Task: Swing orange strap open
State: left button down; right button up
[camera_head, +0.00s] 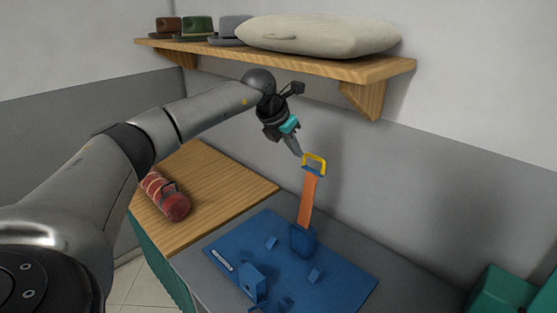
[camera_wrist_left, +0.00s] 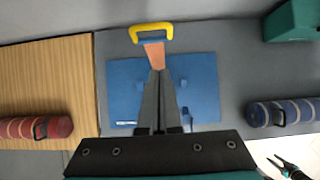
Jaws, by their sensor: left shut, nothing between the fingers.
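The orange strap (camera_head: 308,199) stands upright from a blue block (camera_head: 302,239) on a blue mat (camera_head: 343,287) in the head view. A yellow handle (camera_head: 314,160) is at its top end. My left gripper (camera_head: 298,152) is shut and empty, its tips just left of the yellow handle. In the left wrist view the shut fingertips (camera_wrist_left: 158,72) lie just below the yellow handle (camera_wrist_left: 151,27) and overlap the orange strap (camera_wrist_left: 154,53), hiding its lower part. I cannot tell whether they touch. My right gripper does not show clearly in the head view.
A red roll (camera_head: 164,196) lies on the wooden counter (camera_head: 215,178) at left. A wooden shelf (camera_head: 290,61) with hats and a pale cushion (camera_head: 318,35) runs above. A green box (camera_head: 500,293) stands at lower right. A blue roll (camera_wrist_left: 284,112) shows in the wrist view.

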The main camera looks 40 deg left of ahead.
pick_arm(q)
jog(key=s, duration=0.3)
jog(key=s+b, duration=0.1)
jog(key=s, duration=0.2)
jog(key=shift+a+b, duration=0.2)
jog(key=shift+b, duration=0.1)
